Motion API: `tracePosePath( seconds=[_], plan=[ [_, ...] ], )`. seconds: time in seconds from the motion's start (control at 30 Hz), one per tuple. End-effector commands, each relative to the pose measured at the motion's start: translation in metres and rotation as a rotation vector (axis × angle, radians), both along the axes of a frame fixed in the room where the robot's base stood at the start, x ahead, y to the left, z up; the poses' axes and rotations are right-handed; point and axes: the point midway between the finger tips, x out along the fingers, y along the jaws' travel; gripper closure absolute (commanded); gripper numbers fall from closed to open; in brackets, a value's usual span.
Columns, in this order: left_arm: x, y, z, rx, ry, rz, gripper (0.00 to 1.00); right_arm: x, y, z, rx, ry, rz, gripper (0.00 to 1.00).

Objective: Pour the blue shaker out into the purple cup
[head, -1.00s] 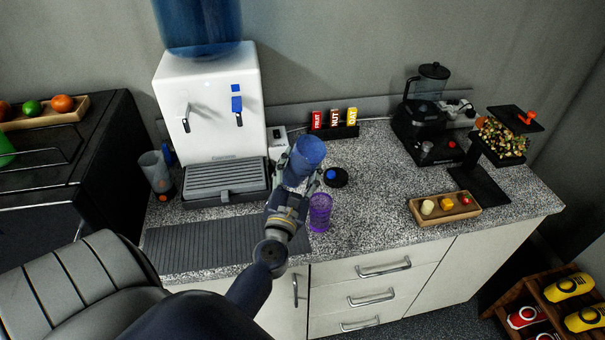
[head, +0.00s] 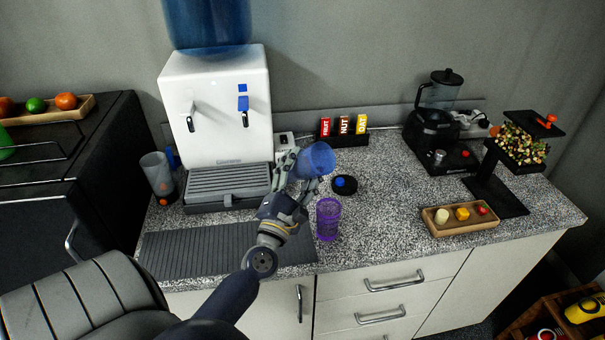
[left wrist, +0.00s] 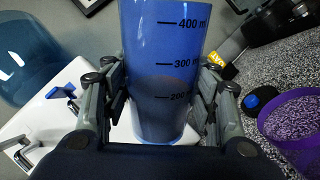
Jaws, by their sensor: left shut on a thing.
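My left gripper (head: 296,165) is shut on the blue shaker (head: 320,158), a see-through blue beaker. It holds the shaker above the counter, tilted with its mouth toward the right. In the left wrist view, the fingers (left wrist: 160,80) press both sides of the shaker (left wrist: 165,35), which has ml marks. A faint brownish patch shows through its wall near the 200 to 300 marks. The purple cup (head: 328,220) stands upright on the counter, below and slightly right of the shaker, apart from it. It also shows at the right of the left wrist view (left wrist: 268,122). My right gripper is out of view.
A black disc with a blue knob (head: 344,185) lies behind the cup. A water dispenser (head: 215,115) stands at left behind my arm. A wooden tray (head: 460,227) and a blender (head: 437,125) are at right. The counter between cup and tray is clear.

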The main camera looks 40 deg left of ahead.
Motion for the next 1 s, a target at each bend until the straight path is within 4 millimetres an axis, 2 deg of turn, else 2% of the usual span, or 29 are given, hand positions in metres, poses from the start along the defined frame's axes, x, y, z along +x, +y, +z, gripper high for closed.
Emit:
tracePosePath(
  seconds=[0.03, 0.43, 1.0],
  plan=[
    [0.0, 0.0, -0.003, 0.021, 0.0, 0.0, 0.77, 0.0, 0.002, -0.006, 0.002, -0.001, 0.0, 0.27],
    [0.0, 0.003, -0.009, 0.191, 0.016, 0.001, 0.77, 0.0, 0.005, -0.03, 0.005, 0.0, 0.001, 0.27],
    [0.0, 0.002, -0.021, 0.45, 0.042, -0.001, 0.77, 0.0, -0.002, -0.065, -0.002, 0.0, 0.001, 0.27]
  ],
)
